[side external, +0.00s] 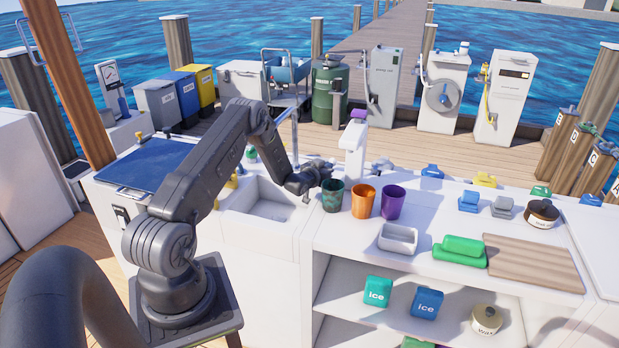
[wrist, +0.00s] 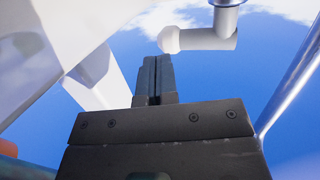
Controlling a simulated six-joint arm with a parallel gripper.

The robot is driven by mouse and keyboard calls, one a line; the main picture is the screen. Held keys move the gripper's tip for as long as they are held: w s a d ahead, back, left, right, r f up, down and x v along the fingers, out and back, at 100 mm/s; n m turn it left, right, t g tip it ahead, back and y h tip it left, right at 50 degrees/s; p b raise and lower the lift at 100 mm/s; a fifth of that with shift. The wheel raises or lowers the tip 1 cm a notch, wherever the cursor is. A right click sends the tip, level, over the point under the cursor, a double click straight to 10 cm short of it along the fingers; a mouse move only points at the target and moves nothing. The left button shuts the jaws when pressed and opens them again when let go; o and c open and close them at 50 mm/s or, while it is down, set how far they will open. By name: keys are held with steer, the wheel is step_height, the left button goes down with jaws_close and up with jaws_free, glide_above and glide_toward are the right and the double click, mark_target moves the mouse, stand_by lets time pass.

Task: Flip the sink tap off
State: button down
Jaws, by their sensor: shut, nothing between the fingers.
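The sink (side external: 265,203) is a white basin set in the counter. A slim chrome upright (side external: 295,138), which looks like the sink tap, rises behind it. A chrome tube also shows at the right edge of the wrist view (wrist: 291,82). My gripper (side external: 328,166) is over the counter at the sink's right side, near the cups. In the wrist view its two dark fingers (wrist: 155,75) are together and empty, pointing up the picture. A pale rounded bar (wrist: 207,39) lies just beyond and right of the fingertips; I cannot tell if they touch. The tap's lever is not clear in the side view.
Green (side external: 332,196), orange (side external: 363,201) and purple (side external: 393,202) cups stand close to my gripper. A white post with a purple top (side external: 354,148) stands behind them. A grey tray (side external: 397,238) and cutting board (side external: 532,263) lie to the right.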

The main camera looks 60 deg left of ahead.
steer(key=v, duration=1.1)
steer(key=w+d+r+n+g, duration=0.1)
steer(key=w+d+r+g, duration=0.1)
steer(key=r, duration=0.7)
steer(key=w+d+r+n+g, duration=0.1)
steer(key=w+d+r, duration=0.15)
steer(key=r, duration=0.75)
steer(key=s+d+r+m+g+h, duration=0.1)
steer(key=s+d+r+h, duration=0.15)
steer(key=d, duration=0.55)
steer(key=s+d+r+m+h, duration=0.1)
steer(key=s+d+r+m, duration=0.2)
steer(key=d, duration=0.6)
steer(key=s+d+m+g+h, duration=0.2)
steer(key=s+d, duration=0.6)
steer(key=s, duration=0.2)
steer(key=s+d+r+m+g+h, duration=0.1)
steer(key=s+d+g+h, duration=0.1)
steer(key=s+d, duration=0.6)
steer(key=s, duration=0.2)
steer(key=shift+s+r+m+g, duration=0.3)
steer(key=shift+s+m, duration=0.05)
steer(key=shift+m, duration=0.05)
